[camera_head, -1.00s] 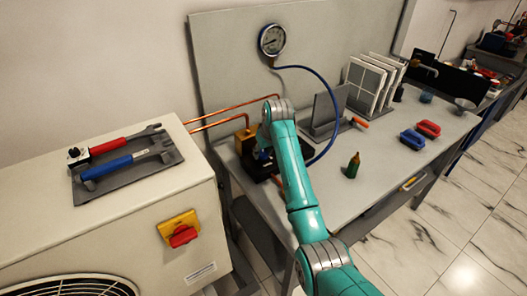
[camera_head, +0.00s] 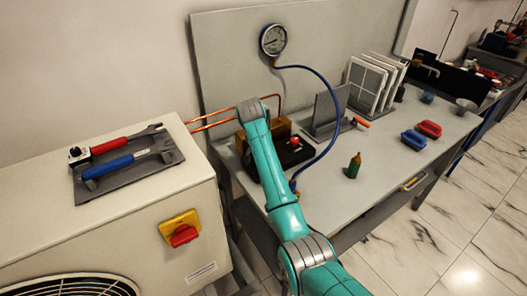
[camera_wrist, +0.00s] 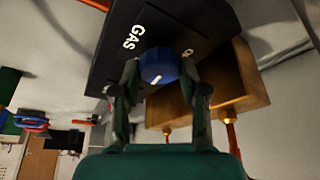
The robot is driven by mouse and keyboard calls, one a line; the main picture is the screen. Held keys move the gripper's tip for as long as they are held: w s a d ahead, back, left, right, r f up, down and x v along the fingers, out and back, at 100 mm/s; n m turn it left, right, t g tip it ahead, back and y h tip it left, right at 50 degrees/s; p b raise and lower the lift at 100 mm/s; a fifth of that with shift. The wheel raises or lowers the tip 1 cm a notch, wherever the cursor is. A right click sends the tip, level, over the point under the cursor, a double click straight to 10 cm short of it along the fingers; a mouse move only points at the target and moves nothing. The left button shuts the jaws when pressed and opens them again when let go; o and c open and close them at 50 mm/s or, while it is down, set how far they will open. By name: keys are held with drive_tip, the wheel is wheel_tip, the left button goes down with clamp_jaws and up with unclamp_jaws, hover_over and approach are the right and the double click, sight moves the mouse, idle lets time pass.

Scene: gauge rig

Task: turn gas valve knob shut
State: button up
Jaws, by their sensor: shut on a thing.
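The gas valve knob (camera_wrist: 158,65) is blue and round, with a short white mark near its lower edge in the wrist view. It sits on a black panel (camera_wrist: 125,62) lettered "GAS"; another label at its right is partly hidden. My gripper (camera_wrist: 159,72) is shut on the knob, one finger on each side. In the head view the black valve box (camera_head: 290,153) stands on the bench beside a brass block, and my arm hides the knob and the fingers.
The brass block (camera_wrist: 230,80) with copper pipes lies close to the right finger. A blue hose (camera_head: 329,105) runs from the gauge (camera_head: 273,39) down beside the box. A green bottle (camera_head: 354,165) stands to the right.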

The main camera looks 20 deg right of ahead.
drive_tip(key=shift+m, duration=0.6)
drive_tip(key=o, duration=1.1)
drive_tip(key=shift+o, duration=0.2)
drive_tip(key=v, duration=1.2)
drive_tip(key=shift+w+a, duration=0.2)
drive_tip(key=shift+a, duration=0.05)
drive_tip(key=shift+s, duration=0.1)
